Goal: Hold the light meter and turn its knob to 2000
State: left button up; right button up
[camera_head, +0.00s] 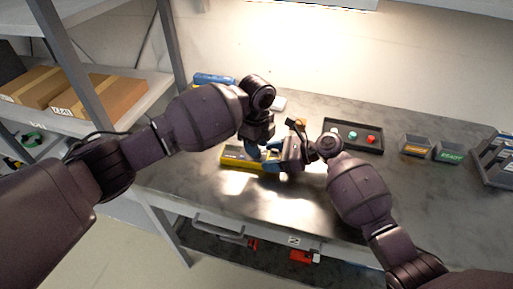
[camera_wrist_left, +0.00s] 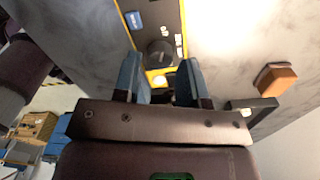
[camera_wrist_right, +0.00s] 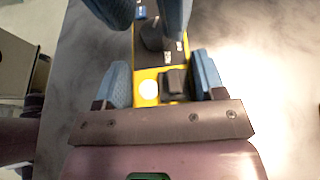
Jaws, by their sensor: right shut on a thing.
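The light meter (camera_head: 238,156) is yellow with a dark face and lies on the grey worktop, partly hidden by my grippers. Its round dark knob (camera_wrist_left: 160,48) shows in the left wrist view and also in the right wrist view (camera_wrist_right: 152,36). My left gripper (camera_head: 262,150) is open over the meter. Its blue fingers stand apart on either side of the knob; I cannot tell whether they touch it. My right gripper (camera_wrist_right: 162,82) is shut on the meter's yellow body, near a white round patch and a dark block, with one finger at each side.
A black tray (camera_head: 372,148) with coloured buttons stands behind to the right. Labelled grey boxes (camera_head: 416,144) are further right. A blue object (camera_head: 212,79) lies at the back left. A shelf with cardboard boxes (camera_head: 108,98) stands at left. The worktop's front right is clear.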

pick_arm(q)
jog(key=shift+f, duration=0.95)
jog(key=c, duration=0.7)
jog(key=shift+o, duration=0.2)
